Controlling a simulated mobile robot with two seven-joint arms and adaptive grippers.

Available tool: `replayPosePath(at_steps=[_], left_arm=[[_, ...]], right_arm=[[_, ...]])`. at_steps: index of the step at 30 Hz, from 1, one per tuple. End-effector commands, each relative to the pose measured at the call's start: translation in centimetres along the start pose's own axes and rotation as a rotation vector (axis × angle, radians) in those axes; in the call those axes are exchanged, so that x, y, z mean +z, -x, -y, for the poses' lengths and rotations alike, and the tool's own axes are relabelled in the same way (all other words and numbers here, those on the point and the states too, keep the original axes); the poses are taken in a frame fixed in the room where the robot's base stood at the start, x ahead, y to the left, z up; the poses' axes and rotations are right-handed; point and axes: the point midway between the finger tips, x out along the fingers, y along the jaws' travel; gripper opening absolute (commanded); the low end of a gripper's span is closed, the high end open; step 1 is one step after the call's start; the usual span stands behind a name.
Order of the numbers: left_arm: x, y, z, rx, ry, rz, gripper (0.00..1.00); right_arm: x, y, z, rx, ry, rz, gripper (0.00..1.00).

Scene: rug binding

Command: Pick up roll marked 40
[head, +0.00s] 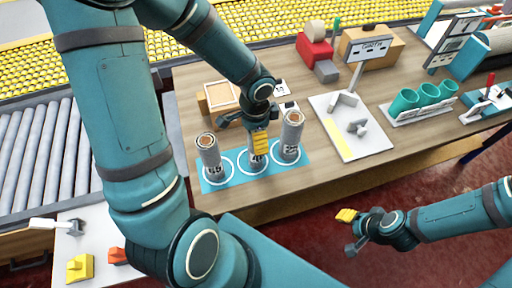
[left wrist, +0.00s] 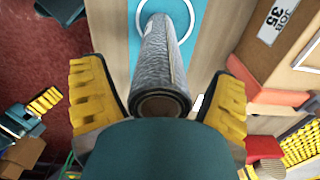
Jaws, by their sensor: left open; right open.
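Three grey rolls stand upright on a blue mat (head: 234,181) with white circles: a left roll (head: 211,160), a middle roll (head: 251,158) and a right roll (head: 291,138). Their printed marks are too small to read surely. My left gripper (head: 259,142) is at the middle roll and hides most of it. In the left wrist view a grey roll (left wrist: 163,60) lies between its two yellow fingers, with gaps beside it; the gripper is open. My right gripper (head: 352,228) is open and empty, off the table's front edge.
Behind the rolls is a wooden box (head: 219,96). To the right are a white board (head: 350,143) with a sign (head: 371,49) and green cups (head: 421,96) on a rack. A roller conveyor (head: 42,153) is at left; red floor lies in front.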

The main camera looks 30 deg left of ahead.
Motion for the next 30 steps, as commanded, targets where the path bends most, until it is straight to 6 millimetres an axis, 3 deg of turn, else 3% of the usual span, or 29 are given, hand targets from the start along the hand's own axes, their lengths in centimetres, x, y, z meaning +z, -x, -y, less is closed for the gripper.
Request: replayPosePath(at_steps=[5, 6, 12, 13, 23, 30], left_arm=[[0.0, 0.0, 0.0, 0.000, 0.001, 0.000, 0.87], [0.0, 0.0, 0.0, 0.000, 0.001, 0.000, 0.82], [0.0, 0.0, 0.0, 0.000, 0.001, 0.000, 0.12], [0.0, 0.0, 0.0, 0.000, 0.001, 0.000, 0.05], [0.0, 0.5, 0.0, -0.001, 0.001, -0.001, 0.05], [0.0, 4.5, 0.1, -0.004, 0.003, -0.003, 0.05]], right_arm=[[0.0, 0.1, 0.0, 0.000, 0.000, 0.000, 0.47], [0.0, 0.1, 0.0, 0.000, 0.000, 0.000, 0.47], [0.0, 0.1, 0.0, 0.000, 0.000, 0.000, 0.47], [0.0, 0.1, 0.0, 0.000, 0.000, 0.000, 0.47], [-0.1, 0.2, 0.1, 0.000, 0.000, -0.001, 0.47], [-0.6, 1.4, 0.5, 0.001, -0.003, -0.012, 0.47]])
